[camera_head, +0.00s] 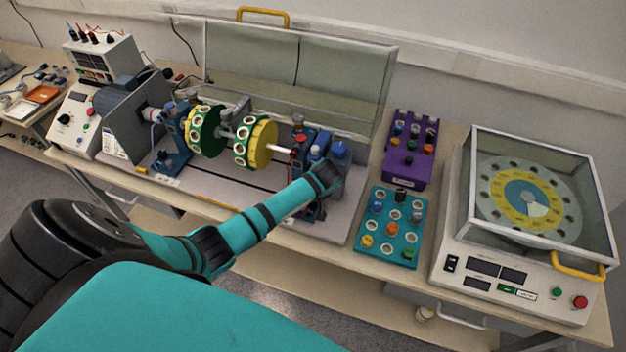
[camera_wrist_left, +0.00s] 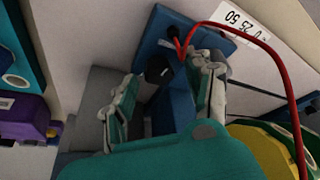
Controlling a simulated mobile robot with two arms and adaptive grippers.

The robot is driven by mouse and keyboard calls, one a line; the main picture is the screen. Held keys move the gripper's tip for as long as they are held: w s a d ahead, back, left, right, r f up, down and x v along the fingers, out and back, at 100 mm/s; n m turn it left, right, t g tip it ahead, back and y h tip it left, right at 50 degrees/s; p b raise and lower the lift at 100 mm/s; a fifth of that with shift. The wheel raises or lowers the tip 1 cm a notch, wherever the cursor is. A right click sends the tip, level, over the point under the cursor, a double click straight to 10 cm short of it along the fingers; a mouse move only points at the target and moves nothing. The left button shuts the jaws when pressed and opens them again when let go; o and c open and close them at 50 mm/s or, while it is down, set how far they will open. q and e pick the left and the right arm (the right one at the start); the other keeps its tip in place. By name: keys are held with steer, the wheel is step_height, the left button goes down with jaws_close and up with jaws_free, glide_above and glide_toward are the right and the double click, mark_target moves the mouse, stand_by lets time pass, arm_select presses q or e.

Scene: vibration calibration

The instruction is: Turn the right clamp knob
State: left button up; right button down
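The right clamp knob (camera_wrist_left: 157,69) is a black round knob on a blue block (camera_wrist_left: 168,105), seen in the left wrist view. My left gripper (camera_wrist_left: 170,75) has its two fingers apart, one on each side of the knob, with visible gaps. I cannot tell how far the knob sits below the fingertips. In the head view the blue right bearing block (camera_head: 318,148) stands at the right end of the shaft, and my left wrist covers much of the area beside it. The knob is hidden there. My right gripper is not in view.
A red cable (camera_wrist_left: 262,38) arcs close to the right finger. Green and yellow discs (camera_head: 256,143) sit on the shaft to the left. A clear raised cover (camera_head: 345,85) stands behind. A purple holder (camera_head: 402,172) and a teal tray (camera_head: 377,246) lie to the right.

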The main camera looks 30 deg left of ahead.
arm_select(q)
jaws_close()
